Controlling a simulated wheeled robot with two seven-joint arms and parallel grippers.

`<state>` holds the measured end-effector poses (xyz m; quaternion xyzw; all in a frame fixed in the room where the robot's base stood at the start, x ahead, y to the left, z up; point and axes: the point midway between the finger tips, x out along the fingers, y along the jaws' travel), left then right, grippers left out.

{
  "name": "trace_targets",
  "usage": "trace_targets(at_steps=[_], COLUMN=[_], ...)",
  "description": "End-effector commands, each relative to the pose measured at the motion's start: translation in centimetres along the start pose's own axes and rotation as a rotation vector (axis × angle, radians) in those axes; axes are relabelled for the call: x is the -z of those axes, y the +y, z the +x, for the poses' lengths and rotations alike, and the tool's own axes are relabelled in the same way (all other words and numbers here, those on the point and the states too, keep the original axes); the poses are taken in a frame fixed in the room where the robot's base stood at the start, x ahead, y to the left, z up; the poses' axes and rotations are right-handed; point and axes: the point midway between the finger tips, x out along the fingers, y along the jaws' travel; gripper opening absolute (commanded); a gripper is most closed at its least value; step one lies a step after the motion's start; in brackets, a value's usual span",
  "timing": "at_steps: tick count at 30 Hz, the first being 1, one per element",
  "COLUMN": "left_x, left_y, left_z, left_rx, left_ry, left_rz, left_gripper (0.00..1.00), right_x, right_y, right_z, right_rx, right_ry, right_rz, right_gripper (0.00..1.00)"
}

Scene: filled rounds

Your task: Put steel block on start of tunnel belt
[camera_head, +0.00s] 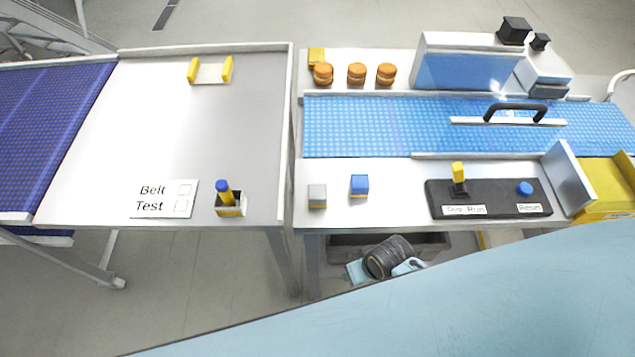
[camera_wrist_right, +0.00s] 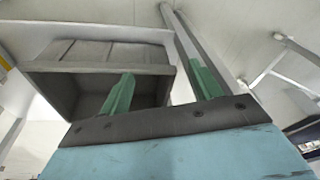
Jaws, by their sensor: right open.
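The steel block (camera_head: 317,196) is a small grey cube with a yellowish lower edge. In the head view it sits on the white front ledge of the right table, left of a blue block (camera_head: 360,185). The light blue belt (camera_head: 380,125) runs left to right behind the blocks; its left end is bare. A white housing with a blue panel (camera_head: 455,72) stands behind the belt. My right gripper (camera_wrist_right: 163,84) shows in the right wrist view with two green fingers apart and nothing between them. No gripper shows in the head view.
A control panel (camera_head: 488,198) with a yellow lever and blue button stands right of the blocks. Several orange-brown rounds (camera_head: 357,73) sit behind the belt. The left table (camera_head: 130,110) holds a card and pen holder. A grey open box (camera_wrist_right: 100,75) is near my right fingers.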

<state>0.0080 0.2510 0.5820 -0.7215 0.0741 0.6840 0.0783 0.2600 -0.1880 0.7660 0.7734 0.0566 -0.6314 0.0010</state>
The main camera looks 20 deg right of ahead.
Motion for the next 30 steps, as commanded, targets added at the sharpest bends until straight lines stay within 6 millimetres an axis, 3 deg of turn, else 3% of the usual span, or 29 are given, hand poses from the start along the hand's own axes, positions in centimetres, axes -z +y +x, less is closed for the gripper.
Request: trace_targets(at_steps=[1, 3, 10, 18, 30], left_x=[0.3, 0.9, 3.7, 3.4, 2.4], left_y=[-0.1, -0.2, -0.6, -0.6, -0.4], left_z=[-1.4, -2.0, -3.6, -5.5, -5.6], left_rx=[0.001, 0.002, 0.007, 0.007, 0.005], left_ry=[0.003, 0.012, 0.056, 0.049, 0.033], left_rz=[0.0, 0.0, 0.0, -0.001, -0.001], left_gripper=[0.36, 0.36, 0.36, 0.36, 0.36], right_x=[1.8, 3.2, 5.6, 8.6, 14.9], right_y=[-0.7, -1.4, -3.0, -5.5, -8.8], right_z=[-3.5, -6.5, -13.8, -21.8, -22.6], right_rx=[0.011, 0.022, 0.047, 0.093, 0.096], right_ry=[0.015, 0.022, 0.037, 0.04, -0.078], right_rz=[0.003, 0.007, 0.011, 0.024, 0.135], right_gripper=[0.64, 0.64, 0.64, 0.64, 0.64])
